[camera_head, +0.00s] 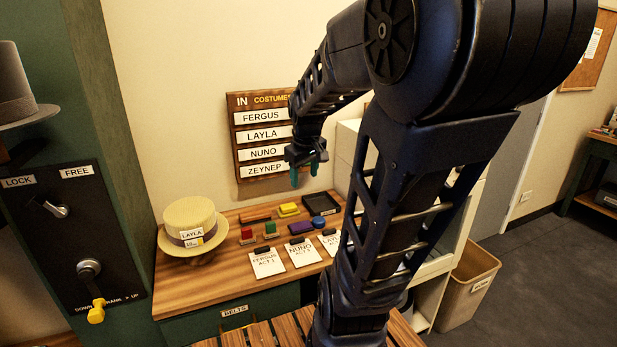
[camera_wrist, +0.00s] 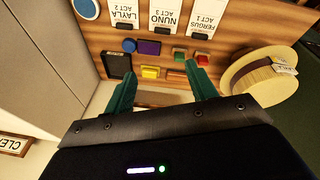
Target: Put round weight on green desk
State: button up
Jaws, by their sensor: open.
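A round blue piece (camera_head: 318,221) lies on the wooden tabletop, beside a purple block; it also shows in the wrist view (camera_wrist: 129,45). A second blue disc (camera_wrist: 87,8) is at the top edge of the wrist view. I cannot tell for sure which is the round weight. My gripper (camera_head: 304,172) is open and empty, above the back of the table and apart from the pieces. Its green fingers (camera_wrist: 160,75) point at the tabletop in the wrist view. A green desk with a wooden top (camera_head: 600,140) stands at the far right, partly cut off.
The near table (camera_head: 172,291) has a green front. On it are a straw hat (camera_head: 190,217), a black tray (camera_head: 327,203), a purple block (camera_head: 300,228), a yellow block (camera_head: 289,209), small red and green blocks and clipboards. A waste bin (camera_head: 467,285) stands right; the floor beyond is clear.

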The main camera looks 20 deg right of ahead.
jog(key=s+a+r+m+t, duration=0.1)
jog(key=s+a+r+m, duration=0.1)
jog(key=s, duration=0.6)
jog(key=shift+s+r+m+t+y, duration=0.2)
jog(key=shift+r+m+t+y, duration=0.15)
jog(key=shift+r+m, duration=0.45)
jog(key=shift+a+f, duration=0.1)
jog(key=shift+f, duration=0.05)
dwell(0.7)
